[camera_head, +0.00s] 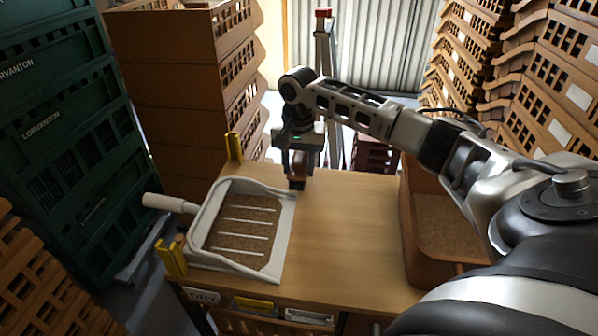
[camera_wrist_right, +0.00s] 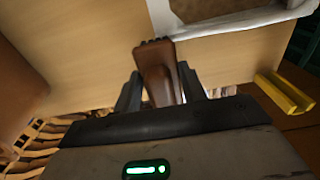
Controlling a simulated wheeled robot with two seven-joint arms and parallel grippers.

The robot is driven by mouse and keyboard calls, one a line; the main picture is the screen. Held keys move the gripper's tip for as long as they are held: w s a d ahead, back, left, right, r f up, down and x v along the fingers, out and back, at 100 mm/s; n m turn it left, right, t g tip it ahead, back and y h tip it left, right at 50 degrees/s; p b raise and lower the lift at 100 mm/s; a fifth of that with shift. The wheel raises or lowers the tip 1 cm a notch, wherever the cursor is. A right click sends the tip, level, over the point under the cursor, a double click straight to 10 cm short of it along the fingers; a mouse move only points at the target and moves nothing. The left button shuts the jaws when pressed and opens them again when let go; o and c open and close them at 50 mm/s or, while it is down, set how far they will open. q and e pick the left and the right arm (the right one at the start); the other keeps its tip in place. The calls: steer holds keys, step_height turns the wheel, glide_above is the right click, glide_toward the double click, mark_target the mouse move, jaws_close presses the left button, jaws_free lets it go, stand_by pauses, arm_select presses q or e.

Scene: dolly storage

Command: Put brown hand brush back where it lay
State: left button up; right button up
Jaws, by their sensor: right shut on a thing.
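The brown hand brush (camera_wrist_right: 158,68) is held between the two dark fingers of my right gripper (camera_wrist_right: 160,95) in the right wrist view. The fingers hide part of the brush. I cannot tell whether its lower end touches the tabletop. My left gripper is not in view.
A white-framed tray (camera_head: 285,240) with a brown bed and a white handle (camera_head: 168,203) takes the table's left side. A brown bin (camera_head: 410,235) stands at the right. Yellow brackets (camera_head: 172,258) rise at the left edge. The table's middle is clear. Crate stacks (camera_head: 185,70) stand around.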

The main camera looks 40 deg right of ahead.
step_height(320, 180, down, 2)
steer(key=shift+f, duration=0.2)
steer(key=shift+f, duration=0.1)
steer(key=shift+f, duration=0.35)
steer(key=o, duration=1)
step_height(320, 180, up, 13)
steer(key=shift+s+a+b, duration=0.1)
steer(key=shift+s+b, duration=0.05)
steer(key=shift+b, duration=0.15)
steer(key=shift+f, duration=0.1)
